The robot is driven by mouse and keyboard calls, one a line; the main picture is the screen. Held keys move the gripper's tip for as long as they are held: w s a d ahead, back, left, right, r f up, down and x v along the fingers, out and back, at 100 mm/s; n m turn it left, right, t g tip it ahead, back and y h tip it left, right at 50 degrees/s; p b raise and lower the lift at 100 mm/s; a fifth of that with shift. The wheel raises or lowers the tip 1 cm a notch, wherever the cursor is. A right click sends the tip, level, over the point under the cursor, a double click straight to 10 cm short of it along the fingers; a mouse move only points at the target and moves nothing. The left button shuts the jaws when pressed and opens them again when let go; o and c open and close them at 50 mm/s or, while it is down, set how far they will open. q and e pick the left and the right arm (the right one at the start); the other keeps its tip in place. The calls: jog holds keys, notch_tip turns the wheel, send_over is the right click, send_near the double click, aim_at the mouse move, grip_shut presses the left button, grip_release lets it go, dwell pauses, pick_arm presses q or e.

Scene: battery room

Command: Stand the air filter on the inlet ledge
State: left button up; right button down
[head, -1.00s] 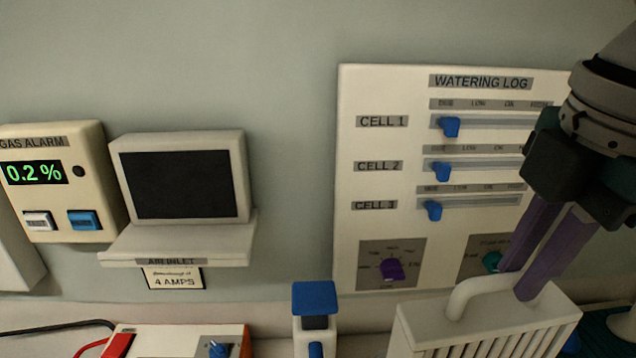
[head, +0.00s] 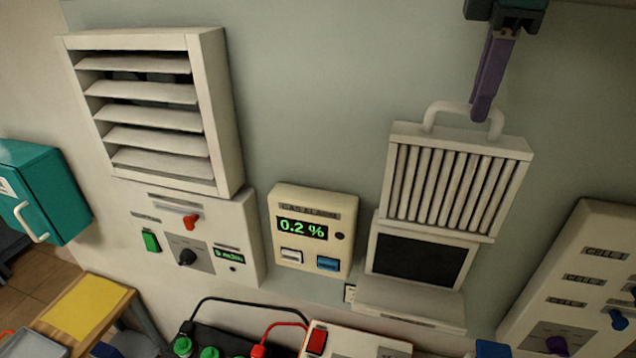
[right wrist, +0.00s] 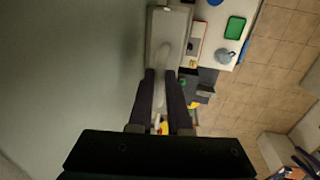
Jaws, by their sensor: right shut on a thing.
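The air filter (head: 455,185) is a white box with upright pleats and a loop handle on top. My right gripper (head: 481,112) is shut on that handle and holds the filter upright. In the head view the filter's lower edge overlaps the top of the inlet frame; I cannot tell how far in front of it the filter hangs. The inlet has a dark opening (head: 420,259) with a white ledge (head: 408,300) below it, and the ledge is bare. In the right wrist view the purple fingers close around the pale handle (right wrist: 162,75). My left gripper is not in view.
A gas alarm (head: 312,232) reading 0.2 % is left of the inlet. A louvred vent (head: 150,110) is at the upper left. A charger with cables (head: 345,342) lies below. The wall above the alarm is clear.

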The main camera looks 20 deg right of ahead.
send_over(443, 222)
jog(key=w+d, duration=0.1)
jog(key=f, duration=0.8)
jog(key=shift+w+d, duration=0.1)
jog(key=shift+d, duration=0.1)
notch_tip(443, 222, down, 7)
jog(key=b, duration=0.6)
jog(key=shift+w+r, duration=0.1)
notch_tip(443, 222, down, 5)
jog(key=b, duration=0.5)
jog(key=shift+b, duration=0.3)
jog(key=shift+r, duration=0.1)
jog(key=c, duration=1.3)
grip_release()
jog(key=shift+f, duration=0.2)
jog(key=o, duration=0.5)
jog(key=shift+c, duration=0.2)
jog(key=shift+r, duration=0.1)
